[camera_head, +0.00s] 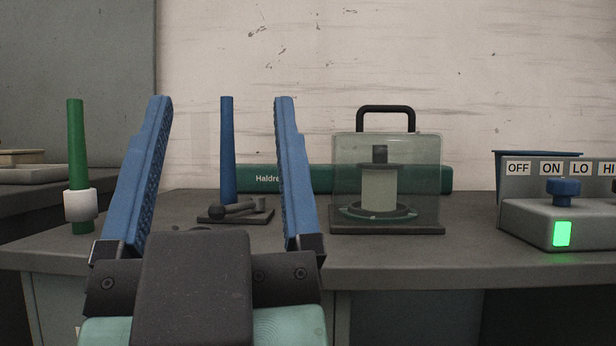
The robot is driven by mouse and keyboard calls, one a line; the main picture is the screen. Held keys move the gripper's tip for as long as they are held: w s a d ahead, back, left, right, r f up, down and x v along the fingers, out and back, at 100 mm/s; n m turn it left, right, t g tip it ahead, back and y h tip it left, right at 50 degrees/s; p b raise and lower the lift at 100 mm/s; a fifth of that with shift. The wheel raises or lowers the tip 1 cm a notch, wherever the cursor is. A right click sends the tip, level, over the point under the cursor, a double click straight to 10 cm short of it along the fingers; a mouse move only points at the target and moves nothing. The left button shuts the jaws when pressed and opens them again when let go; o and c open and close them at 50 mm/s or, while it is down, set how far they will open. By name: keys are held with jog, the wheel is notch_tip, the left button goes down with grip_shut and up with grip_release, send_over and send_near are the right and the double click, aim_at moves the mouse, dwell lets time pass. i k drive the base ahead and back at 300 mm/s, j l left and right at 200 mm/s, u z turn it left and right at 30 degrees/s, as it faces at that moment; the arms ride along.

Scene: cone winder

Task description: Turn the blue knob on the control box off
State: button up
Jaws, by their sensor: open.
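The control box (525,224) is a grey box at the right edge of the bench, partly cut off by the frame. The blue knob (563,189) stands on its top. Behind the knob is a panel with labels OFF, ON, LO and HI; the knob is below and between ON and LO, but I cannot tell which way it points. A green light (562,234) glows on the front of the box. My gripper (221,98) is open and empty, with its two blue fingers pointing up at the left of the picture, well away from the knob.
A clear cover with a black handle (385,110) encloses a pale spool between my gripper and the control box. A blue post (228,150) and dark lever (235,209) stand beyond my fingers. A green post (77,145) with a white collar is at left. The bench front is clear.

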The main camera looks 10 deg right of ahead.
aim_at(562, 190)
jog(key=z, duration=1.3)
